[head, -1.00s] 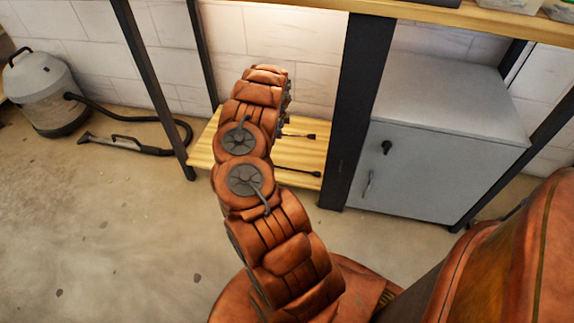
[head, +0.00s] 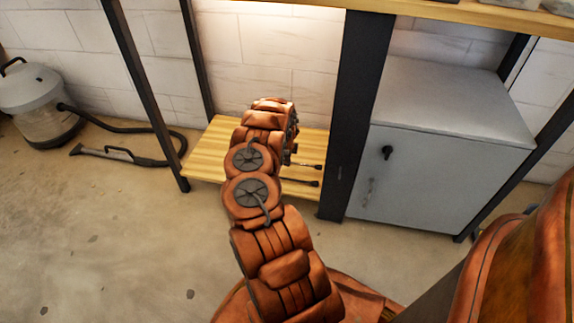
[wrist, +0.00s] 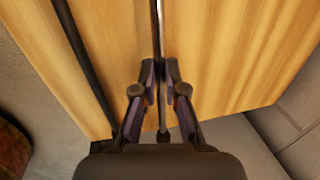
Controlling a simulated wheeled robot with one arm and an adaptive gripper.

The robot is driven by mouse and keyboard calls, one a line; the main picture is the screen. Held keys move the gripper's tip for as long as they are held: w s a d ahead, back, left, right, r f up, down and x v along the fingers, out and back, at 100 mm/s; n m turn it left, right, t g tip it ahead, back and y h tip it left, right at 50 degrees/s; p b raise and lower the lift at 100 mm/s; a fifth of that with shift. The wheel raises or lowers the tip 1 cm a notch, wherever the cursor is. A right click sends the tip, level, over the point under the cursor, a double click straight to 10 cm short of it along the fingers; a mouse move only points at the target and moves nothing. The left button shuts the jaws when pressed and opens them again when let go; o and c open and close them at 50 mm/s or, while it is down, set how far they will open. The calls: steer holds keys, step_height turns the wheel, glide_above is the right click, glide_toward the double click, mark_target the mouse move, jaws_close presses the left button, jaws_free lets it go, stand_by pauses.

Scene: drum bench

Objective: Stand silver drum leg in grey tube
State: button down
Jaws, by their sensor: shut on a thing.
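In the wrist view my gripper (wrist: 160,88) is shut on a thin rod, which I take as the silver drum leg (wrist: 162,20). The rod runs away from the jaws toward the top of the picture, with a bright strip beside a dark line. Its dark foot (wrist: 162,136) shows below the fingers. In the head view my arm hides the gripper. Two thin dark-looking rods with black tips, an upper one (head: 309,166) and a lower one (head: 305,182), stick out to the right from behind the arm. I cannot see the grey tube in either view.
A wooden low shelf (head: 205,158) lies behind my arm, between black posts (head: 358,110). A dark rod (wrist: 85,62) runs along the left of the wrist view. A grey cabinet (head: 440,175) stands at right, a vacuum cleaner (head: 38,100) at left.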

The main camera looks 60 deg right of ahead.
steer(key=shift+f, duration=0.8)
steer(key=shift+f, duration=0.15)
steer(key=c, duration=1.2)
jaws_free()
